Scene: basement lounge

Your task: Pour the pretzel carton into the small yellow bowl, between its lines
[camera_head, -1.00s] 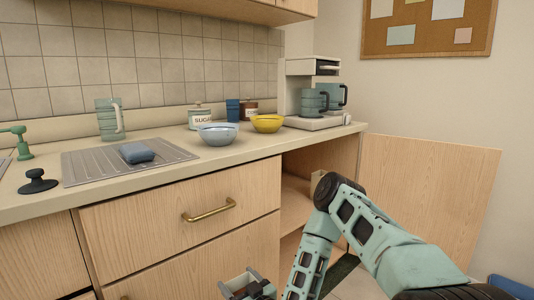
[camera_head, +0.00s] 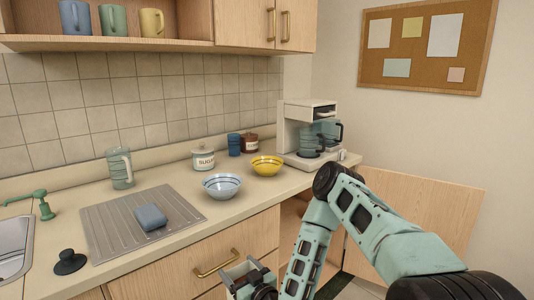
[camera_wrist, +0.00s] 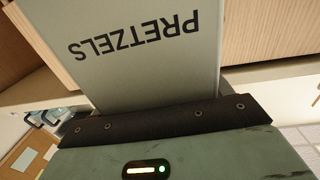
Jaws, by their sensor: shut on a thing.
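The small yellow bowl (camera_head: 267,166) stands upright on the counter, left of the coffee machine, with dark lines around its inside. My gripper (camera_head: 250,278) is low in the head view, in front of the drawer fronts and well short of the bowl. In the wrist view my gripper (camera_wrist: 160,120) is shut on the grey pretzel carton (camera_wrist: 140,45), whose PRETZELS lettering reads upside down there. The carton's opening and contents are out of sight. In the head view I cannot clearly make out the carton at the gripper.
A light blue bowl (camera_head: 221,186) stands just left of the yellow one. Behind are a sugar jar (camera_head: 204,157), a blue cup (camera_head: 234,144) and a brown jar (camera_head: 249,142). The coffee machine (camera_head: 305,130) is at right. A cabinet door (camera_head: 425,215) hangs open below the counter.

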